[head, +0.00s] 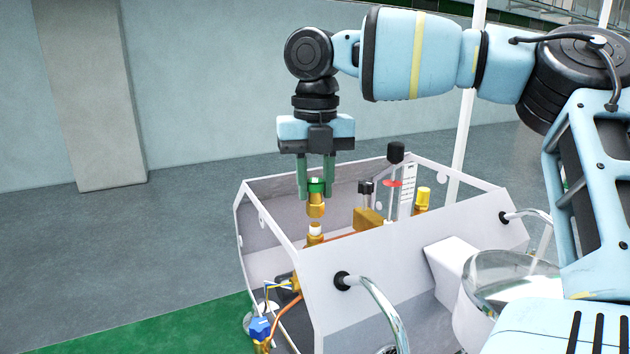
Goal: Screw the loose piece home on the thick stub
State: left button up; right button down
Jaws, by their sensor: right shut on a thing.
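My right gripper (316,190) comes down from above with its green fingers on either side of a brass piece (316,206) with a green band at its top. It is shut on this piece and holds it upright. A stub with a white top and brass base (315,231) stands just below the piece inside the open machine housing (370,262). A small gap shows between the piece and the stub, and the piece looks roughly above it. The stub's lower part is partly hidden by the housing wall. My left gripper is out of view.
Right of the stub are a brass block (368,219), a black-topped post (395,152), a red disc (392,184) and another brass fitting (422,198). Chrome pipes (385,300) stick out in front. A glass bowl (510,275) stands at right. Free air lies left of the housing.

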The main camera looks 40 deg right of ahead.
aim_at(315, 200)
jog(key=shift+f, duration=0.35)
dwell(0.3)
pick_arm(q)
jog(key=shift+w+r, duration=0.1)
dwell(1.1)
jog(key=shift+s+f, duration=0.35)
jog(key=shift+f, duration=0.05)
pick_arm(e)
jog(key=shift+f, duration=1.4)
dwell(1.0)
jog(key=c, duration=1.1)
grip_release()
jog(key=shift+r, duration=0.15)
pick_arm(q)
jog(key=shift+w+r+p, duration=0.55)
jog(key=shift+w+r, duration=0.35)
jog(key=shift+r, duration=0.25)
pick_arm(e)
jog(key=shift+r, duration=2.9)
